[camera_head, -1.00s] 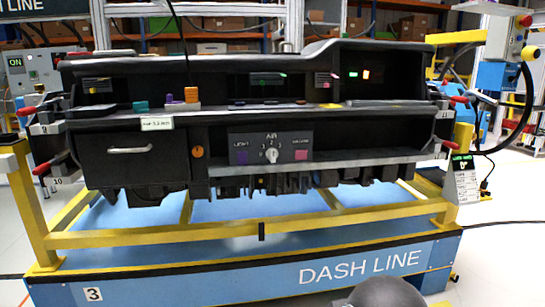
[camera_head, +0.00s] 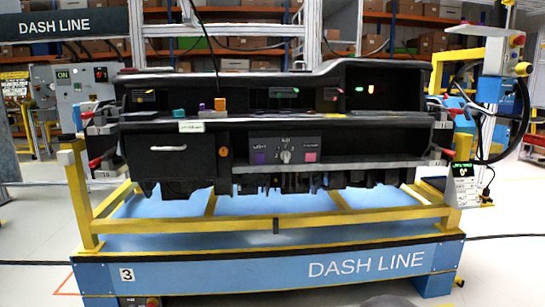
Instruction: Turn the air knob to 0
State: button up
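The air knob (camera_head: 286,157) is a small white dial on the dark control panel (camera_head: 272,148) in the middle of the dashboard module (camera_head: 205,155). Marks surround it and an "AIR" label sits above it. The knob is too small to tell exactly which mark its pointer faces.
The dashboard rests on a yellow frame (camera_head: 275,225) over a blue base (camera_head: 220,275) marked "DASH LINE". Red-handled clamps (camera_head: 97,162) hold its ends. A grey shelf (camera_head: 335,162) juts just below the knob. An orange knob (camera_head: 224,152) is farther left. Open floor (camera_head: 505,235) lies right.

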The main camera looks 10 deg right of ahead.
aim_at(285, 156)
jog(key=u, duration=1.8)
jog(key=i, duration=1)
jog(key=z, duration=1.45)
